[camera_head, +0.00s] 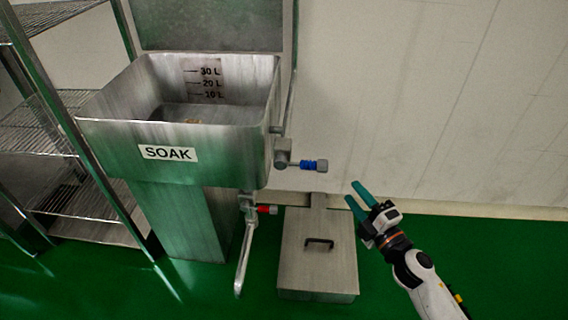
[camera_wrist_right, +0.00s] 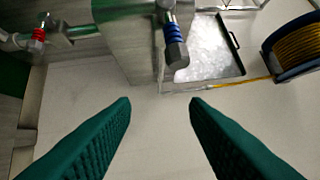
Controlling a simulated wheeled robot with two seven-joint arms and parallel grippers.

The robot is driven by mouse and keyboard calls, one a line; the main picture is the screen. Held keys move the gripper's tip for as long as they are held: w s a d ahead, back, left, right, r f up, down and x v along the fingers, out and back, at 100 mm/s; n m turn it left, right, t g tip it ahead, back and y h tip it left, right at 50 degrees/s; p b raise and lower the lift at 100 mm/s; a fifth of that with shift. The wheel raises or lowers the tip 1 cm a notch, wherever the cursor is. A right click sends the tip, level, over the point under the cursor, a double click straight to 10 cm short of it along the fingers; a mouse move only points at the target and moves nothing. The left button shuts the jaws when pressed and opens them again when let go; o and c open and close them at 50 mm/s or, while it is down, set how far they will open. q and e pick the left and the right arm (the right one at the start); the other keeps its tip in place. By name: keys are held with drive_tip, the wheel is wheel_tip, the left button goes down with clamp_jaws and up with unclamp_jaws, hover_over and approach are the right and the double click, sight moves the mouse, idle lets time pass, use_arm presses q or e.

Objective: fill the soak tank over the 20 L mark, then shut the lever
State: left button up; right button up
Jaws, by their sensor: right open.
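The steel soak tank (camera_head: 110,135) stands at left in the head view, marked SOAK. Its scale (camera_head: 205,82) shows 30, 20 and 10 L, all visible; I cannot tell clearly whether water lies below them. A blue-banded lever (camera_head: 314,165) sticks out from a valve at the tank's right side; it also shows in the right wrist view (camera_wrist_right: 174,45). A red-banded lever (camera_head: 267,210) sits lower, by the drain pipe; it also shows in the wrist view (camera_wrist_right: 38,34). My right gripper (camera_head: 352,190) is open and empty, right of and below the blue lever, apart from it. My left gripper is out of view.
A steel box (camera_head: 318,260) with a black handle stands on the green floor below my right gripper. A wire shelf rack (camera_head: 40,125) is at far left. A reel of yellow line (camera_wrist_right: 298,47) shows in the wrist view. The wall area right of the tank is clear.

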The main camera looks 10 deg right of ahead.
sight(315, 167)
drive_tip(key=w+a+r+n+y, duration=0.1)
drive_tip(key=w+a, duration=0.2)
drive_tip(key=w+a+r+n+y, duration=0.1)
drive_tip(key=w+a+n, duration=0.1)
drive_tip(key=w+a, duration=0.1)
drive_tip(key=w+a+r+n+g+y, duration=0.1)
drive_tip(key=w+a+n, duration=0.1)
drive_tip(key=w+a, duration=0.1)
drive_tip(key=shift+w+a+r+y+p, duration=0.1)
drive_tip(key=shift+w+r+y+p, duration=0.05)
drive_tip(key=shift+r+y+p, duration=0.25)
drive_tip(key=shift+w+a, duration=0.25)
drive_tip(key=shift+w, duration=0.15)
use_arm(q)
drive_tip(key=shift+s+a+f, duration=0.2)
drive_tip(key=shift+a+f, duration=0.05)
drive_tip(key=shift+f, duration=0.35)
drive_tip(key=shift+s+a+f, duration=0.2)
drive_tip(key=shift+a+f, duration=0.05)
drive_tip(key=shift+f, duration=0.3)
use_arm(e)
clamp_jaws()
